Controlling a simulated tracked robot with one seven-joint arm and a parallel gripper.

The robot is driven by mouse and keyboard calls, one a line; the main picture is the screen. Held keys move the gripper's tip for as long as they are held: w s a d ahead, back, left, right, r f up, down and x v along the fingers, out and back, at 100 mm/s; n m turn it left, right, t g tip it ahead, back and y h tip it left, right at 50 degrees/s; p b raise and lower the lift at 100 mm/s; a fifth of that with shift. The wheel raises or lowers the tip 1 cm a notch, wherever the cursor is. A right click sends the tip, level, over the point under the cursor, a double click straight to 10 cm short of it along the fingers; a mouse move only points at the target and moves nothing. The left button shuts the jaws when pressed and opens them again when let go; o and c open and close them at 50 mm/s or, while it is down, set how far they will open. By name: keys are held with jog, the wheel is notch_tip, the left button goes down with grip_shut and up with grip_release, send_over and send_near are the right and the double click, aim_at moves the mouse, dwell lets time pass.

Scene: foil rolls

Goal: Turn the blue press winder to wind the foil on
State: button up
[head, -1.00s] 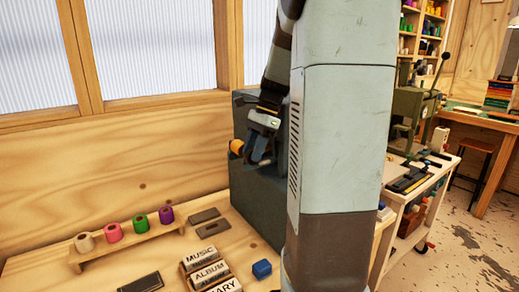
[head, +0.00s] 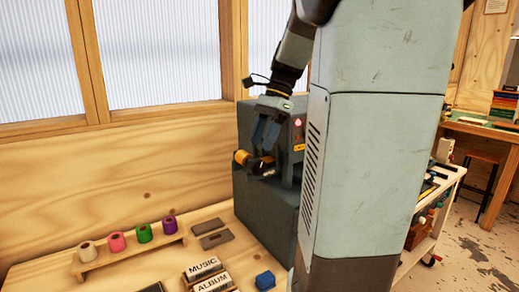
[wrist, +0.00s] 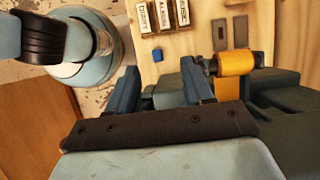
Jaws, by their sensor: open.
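The press (head: 262,205) is a dark grey-green box standing on the bench by the window wall. A gold foil roll (head: 242,157) sits on a dark holder at its left side; it also shows in the wrist view (wrist: 235,62), right of my fingers. I cannot make out a blue winder on the press; my own blue fingers lie over that area. My gripper (head: 264,144) points down just above the holder's near end in the head view. In the wrist view my gripper (wrist: 160,69) is open, with nothing between the fingers.
A wooden rack (head: 133,260) with white, pink, green and purple rolls stands left on the bench. Labelled type blocks (head: 208,274), a blue block (head: 265,281) and grey plates (head: 213,239) lie near the press. My arm column hides much of the right side.

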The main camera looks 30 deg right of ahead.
jog(key=s+a+r, duration=0.2)
jog(key=s+r, duration=0.2)
jog(key=s, duration=0.5)
jog(key=shift+s+r, duration=0.2)
jog(key=shift+r, duration=0.1)
jog(key=shift+a, duration=0.15)
